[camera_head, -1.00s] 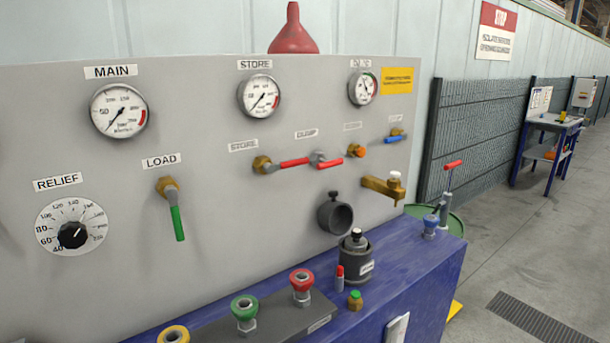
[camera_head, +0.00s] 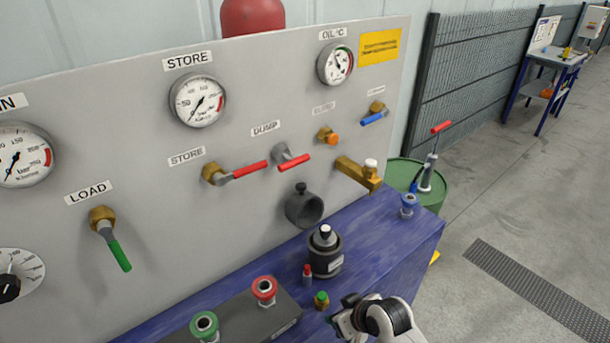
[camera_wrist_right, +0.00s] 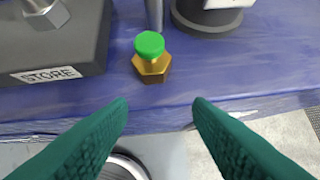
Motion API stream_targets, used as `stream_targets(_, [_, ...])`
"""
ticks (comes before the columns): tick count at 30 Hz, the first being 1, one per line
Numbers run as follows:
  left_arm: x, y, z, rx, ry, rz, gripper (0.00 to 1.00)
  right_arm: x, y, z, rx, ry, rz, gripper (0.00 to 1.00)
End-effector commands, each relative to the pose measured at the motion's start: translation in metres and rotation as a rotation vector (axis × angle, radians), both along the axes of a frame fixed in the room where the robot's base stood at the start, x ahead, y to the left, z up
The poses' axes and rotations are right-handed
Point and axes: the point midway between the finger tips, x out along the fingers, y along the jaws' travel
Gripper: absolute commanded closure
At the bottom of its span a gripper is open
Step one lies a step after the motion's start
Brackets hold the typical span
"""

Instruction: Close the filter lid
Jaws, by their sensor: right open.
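A dark grey round cup with a small knob on top (camera_head: 304,208) tips its open mouth toward the front right, close to the panel. A dark canister (camera_head: 325,262) with a light label and a black-and-white top stands upright on the blue bench just in front of it. I cannot tell for certain which part is the filter lid. My right gripper (camera_wrist_right: 160,108) is open and empty, its green pads spread above the bench's front edge. In the head view its arm enters at bottom centre, in front of the canister. My left gripper is not in view.
A brass fitting with a green cap (camera_wrist_right: 151,58) stands between the canister and the gripper, with a red-capped post (camera_head: 307,275) beside it. A brass tap (camera_head: 358,172) juts from the panel.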

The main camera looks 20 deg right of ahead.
Motion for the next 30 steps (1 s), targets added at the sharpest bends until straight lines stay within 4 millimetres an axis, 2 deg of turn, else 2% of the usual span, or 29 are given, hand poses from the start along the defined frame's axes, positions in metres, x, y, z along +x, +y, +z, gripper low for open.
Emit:
stream_targets(1, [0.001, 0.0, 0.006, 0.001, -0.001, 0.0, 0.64, 0.025, -0.004, 0.028, 0.014, -0.065, 0.009, 0.54])
stream_targets(6, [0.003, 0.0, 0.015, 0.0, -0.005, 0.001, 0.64, 0.088, -0.016, 0.111, 0.069, -0.264, 0.044, 0.54])
stream_targets(9, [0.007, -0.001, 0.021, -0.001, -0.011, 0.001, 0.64, 0.116, -0.022, 0.162, 0.095, -0.375, 0.064, 0.54])
stream_targets(12, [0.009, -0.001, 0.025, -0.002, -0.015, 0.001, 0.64, 0.135, -0.028, 0.205, 0.115, -0.467, 0.082, 0.54])
stream_targets(14, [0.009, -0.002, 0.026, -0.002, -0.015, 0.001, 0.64, 0.142, -0.03, 0.221, 0.124, -0.504, 0.088, 0.54])
stream_targets(16, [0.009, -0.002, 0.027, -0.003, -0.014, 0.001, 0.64, 0.147, -0.031, 0.231, 0.129, -0.527, 0.093, 0.54])
stream_targets(19, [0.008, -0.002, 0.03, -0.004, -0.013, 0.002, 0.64, 0.155, -0.029, 0.233, 0.134, -0.534, 0.094, 0.54])
stream_targets(30, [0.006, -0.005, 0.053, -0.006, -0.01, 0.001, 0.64, 0.213, -0.006, 0.208, 0.135, -0.531, 0.094, 0.54])
